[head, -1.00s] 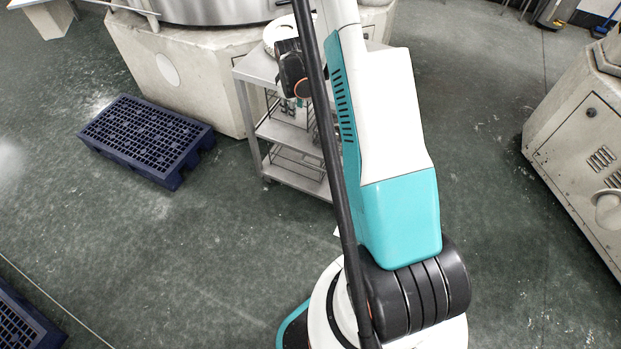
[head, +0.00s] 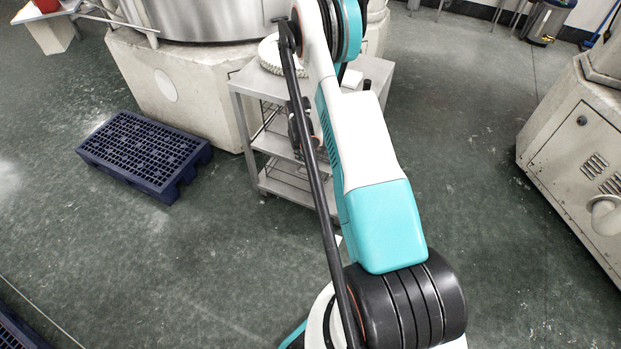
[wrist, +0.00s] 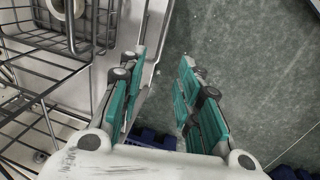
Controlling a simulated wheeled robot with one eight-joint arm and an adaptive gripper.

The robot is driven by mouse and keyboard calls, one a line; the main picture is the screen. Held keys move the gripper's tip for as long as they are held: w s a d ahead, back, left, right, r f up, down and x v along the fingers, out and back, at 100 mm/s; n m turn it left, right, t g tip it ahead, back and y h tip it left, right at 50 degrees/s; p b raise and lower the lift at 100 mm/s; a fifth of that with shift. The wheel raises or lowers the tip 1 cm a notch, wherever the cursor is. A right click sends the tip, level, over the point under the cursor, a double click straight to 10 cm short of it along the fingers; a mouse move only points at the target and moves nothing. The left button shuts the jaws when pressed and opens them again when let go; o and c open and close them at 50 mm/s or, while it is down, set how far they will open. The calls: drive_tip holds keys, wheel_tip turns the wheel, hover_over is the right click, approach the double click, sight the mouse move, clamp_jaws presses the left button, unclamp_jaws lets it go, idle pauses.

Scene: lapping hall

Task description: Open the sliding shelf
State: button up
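A grey metal cart (head: 240,88) with shelves stands beyond my arm in the head view. Dark wire racks show between its shelves; the wire shelf (wrist: 40,95) fills the left of the wrist view, above a pale metal shelf surface. I cannot tell whether it is slid out. My gripper (wrist: 160,60) has teal-padded fingers spread apart, with nothing clearly held between them. Its left finger is close to the cart's metal edge; I cannot tell whether they touch. In the head view my arm hides most of the gripper and the cart's right side.
A blue pallet (head: 145,152) lies on the floor left of the cart. A large machine with a pale base (head: 185,95) stands behind the cart. Another pale machine (head: 575,150) stands at the right. The floor between is clear. A white toothed ring (head: 268,58) lies on the cart top.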

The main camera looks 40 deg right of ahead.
wheel_tip(320, 180, down, 2)
drive_tip(key=s, duration=0.1)
drive_tip(key=b, duration=0.5)
approach(311, 177)
drive_tip(key=f, duration=0.2)
drive_tip(key=d+f, duration=0.1)
drive_tip(key=f, duration=0.5)
drive_tip(key=shift+w+d, duration=0.2)
drive_tip(key=shift+w, duration=0.1)
drive_tip(key=shift+r, duration=0.1)
clamp_jaws()
